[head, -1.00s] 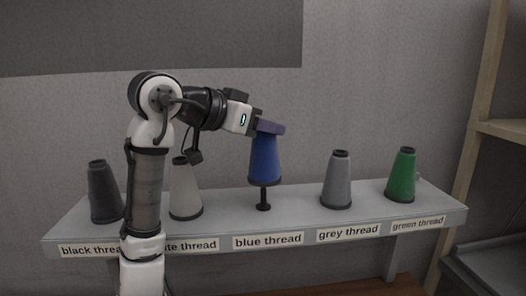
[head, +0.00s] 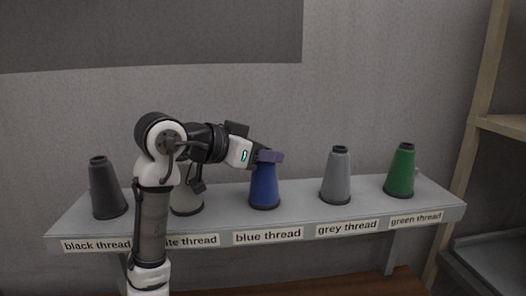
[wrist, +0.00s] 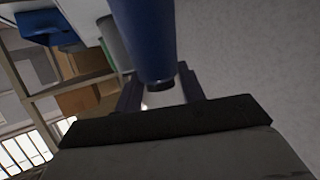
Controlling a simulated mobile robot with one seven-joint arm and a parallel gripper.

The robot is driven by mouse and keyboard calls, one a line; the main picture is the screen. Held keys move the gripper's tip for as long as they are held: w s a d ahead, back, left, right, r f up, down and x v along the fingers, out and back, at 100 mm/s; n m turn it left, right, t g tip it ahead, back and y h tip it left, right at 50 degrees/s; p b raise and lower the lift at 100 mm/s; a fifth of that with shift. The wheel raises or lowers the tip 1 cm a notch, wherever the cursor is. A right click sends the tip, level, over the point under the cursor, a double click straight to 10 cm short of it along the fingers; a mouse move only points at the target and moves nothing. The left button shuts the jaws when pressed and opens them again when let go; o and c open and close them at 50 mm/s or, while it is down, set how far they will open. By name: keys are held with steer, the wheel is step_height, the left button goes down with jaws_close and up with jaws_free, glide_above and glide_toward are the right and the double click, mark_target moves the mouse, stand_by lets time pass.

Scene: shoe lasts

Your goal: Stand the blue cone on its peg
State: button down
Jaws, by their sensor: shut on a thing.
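The blue cone (head: 264,188) stands upright on the shelf behind the "blue thread" label (head: 268,236). Its base is at the level of the shelf top, and its peg is hidden from sight. My gripper (head: 270,157) is shut on the top of the blue cone. In the wrist view the blue cone (wrist: 145,40) fills the upper middle, and its narrow dark tip lies between the two fingers of my gripper (wrist: 160,93).
On the same shelf (head: 230,203) stand a black cone (head: 106,188), a white cone (head: 187,200) partly behind my arm, a grey cone (head: 336,176) and a green cone (head: 401,170). Bare shelf lies between the blue cone and its neighbours. A wooden rack (head: 478,120) is at the right.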

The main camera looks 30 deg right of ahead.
steer(key=c, duration=0.9)
jaws_free()
steer(key=shift+f, duration=0.1)
steer(key=shift+o, duration=0.2)
steer(key=shift+r, duration=0.35)
steer(key=b+v, duration=0.4)
steer(key=v, duration=0.8)
